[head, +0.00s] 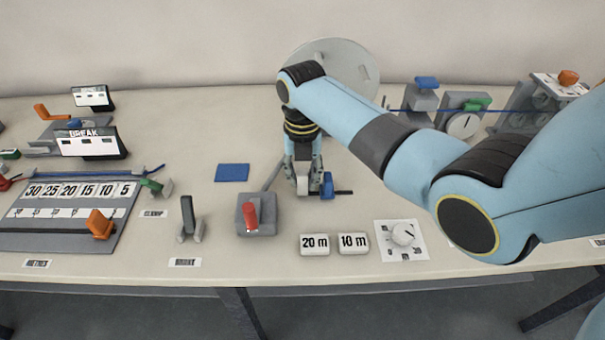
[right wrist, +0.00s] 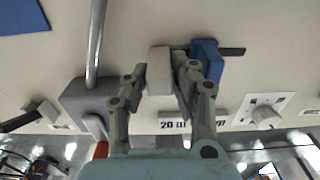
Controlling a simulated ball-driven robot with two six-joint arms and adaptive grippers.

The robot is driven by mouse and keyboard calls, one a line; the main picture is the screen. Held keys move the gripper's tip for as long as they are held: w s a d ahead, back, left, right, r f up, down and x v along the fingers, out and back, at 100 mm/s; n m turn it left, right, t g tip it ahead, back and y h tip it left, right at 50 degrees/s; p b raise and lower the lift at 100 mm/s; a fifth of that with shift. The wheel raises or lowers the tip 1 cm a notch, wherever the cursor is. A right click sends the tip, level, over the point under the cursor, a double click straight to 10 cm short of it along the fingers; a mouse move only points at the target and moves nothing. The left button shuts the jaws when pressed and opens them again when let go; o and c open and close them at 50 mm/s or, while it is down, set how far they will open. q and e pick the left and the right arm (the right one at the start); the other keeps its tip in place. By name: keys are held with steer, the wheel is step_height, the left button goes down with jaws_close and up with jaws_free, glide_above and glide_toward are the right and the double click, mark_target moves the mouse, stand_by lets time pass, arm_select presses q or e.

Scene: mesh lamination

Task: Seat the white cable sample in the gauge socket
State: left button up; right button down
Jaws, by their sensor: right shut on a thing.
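My right gripper (head: 303,172) points down over the middle of the table. Its fingers, also in the right wrist view (right wrist: 160,75), are shut on a small whitish block (right wrist: 159,72). The block shows below the fingers in the head view (head: 302,185). It may be the white cable sample, but I see no cable on it. A blue block (head: 327,187) with a short dark bar stands just right of the fingers; in the wrist view (right wrist: 207,60) it is partly behind one finger. I cannot tell which thing is the gauge socket. My left gripper is out of view.
A grey box (head: 268,222) with a red handle (head: 250,213) and a grey rod stands left of the gripper. Tiles marked 20 m (head: 315,243) and 10 m (head: 353,243) and a dial (head: 402,235) lie in front. A numbered board (head: 65,225) is left; a blue mat (head: 232,173) lies nearby.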

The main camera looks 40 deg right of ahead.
steer(key=shift+f, duration=0.2)
steer(key=c, duration=1.1)
jaws_free()
